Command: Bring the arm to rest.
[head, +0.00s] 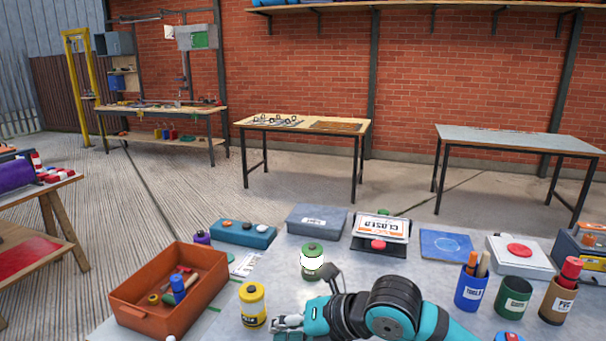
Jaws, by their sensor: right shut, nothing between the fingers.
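My right arm (392,308), teal and black, comes in at the bottom of the head view and reaches left over the grey table (375,268). My right gripper (283,323) is at its left end, low in the picture. It is shut and empty. It is just right of a yellow canister (252,304) in the picture; I cannot tell whether they touch. A green canister with a white band (312,261) stands behind the arm. My left gripper is not in view.
An orange bin (135,308) with small items stands left of the yellow canister. Right of the arm stand blue (470,293), green (514,298) and brown (557,302) cups. Behind are a grey box (317,220), a sign stand (380,232) and a blue panel (446,245).

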